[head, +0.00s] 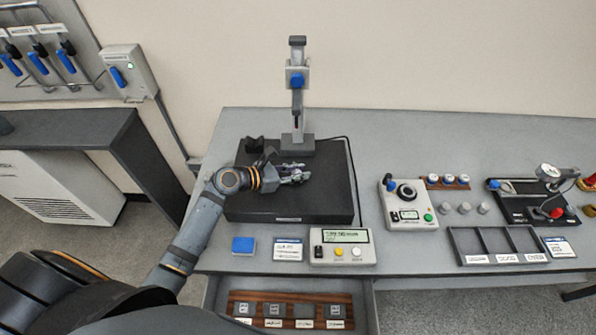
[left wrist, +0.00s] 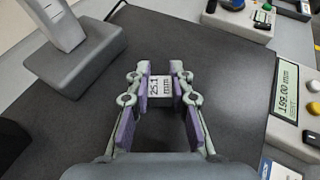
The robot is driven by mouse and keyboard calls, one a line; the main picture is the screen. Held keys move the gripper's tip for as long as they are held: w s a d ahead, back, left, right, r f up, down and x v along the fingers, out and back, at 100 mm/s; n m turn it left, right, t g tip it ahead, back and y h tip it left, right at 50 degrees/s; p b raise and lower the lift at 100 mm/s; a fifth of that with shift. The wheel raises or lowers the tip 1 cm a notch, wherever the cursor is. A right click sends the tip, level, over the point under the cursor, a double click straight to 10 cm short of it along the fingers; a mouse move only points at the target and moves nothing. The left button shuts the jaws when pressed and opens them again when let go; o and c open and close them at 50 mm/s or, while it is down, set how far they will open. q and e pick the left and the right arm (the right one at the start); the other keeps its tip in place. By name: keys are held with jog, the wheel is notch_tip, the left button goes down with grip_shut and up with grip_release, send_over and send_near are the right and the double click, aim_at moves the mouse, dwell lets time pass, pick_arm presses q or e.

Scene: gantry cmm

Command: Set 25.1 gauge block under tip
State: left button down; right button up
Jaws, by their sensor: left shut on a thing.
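My left gripper (head: 300,173) is over the black plate (head: 240,205), in front of the gauge stand (head: 297,100). In the left wrist view, its purple-padded fingers (left wrist: 160,82) are shut on a small block (left wrist: 160,88) with a white face reading 25.1 mm. I cannot tell whether the block touches the plate. The stand rises from a grey base (left wrist: 80,65) at the back of the plate, with a blue part (head: 296,79) on its column. The tip is too small to make out. My right gripper is not in view.
A readout box (head: 343,247) with yellow and white buttons stands in front of the plate; its display reads about 199.00 mm in the left wrist view (left wrist: 287,100). An open drawer (head: 290,297) below holds a wooden rack of blocks. A control box (head: 408,205) and trays stand right.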

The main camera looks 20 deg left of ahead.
pick_arm(q)
jog(key=shift+f, duration=0.3)
jog(key=c, duration=1.1)
grip_release()
jog(key=shift+s+a, duration=0.1)
jog(key=v, duration=1.1)
jog(key=shift+s+a+r, duration=0.1)
jog(key=shift+s+a, duration=0.1)
jog(key=shift+s, duration=0.1)
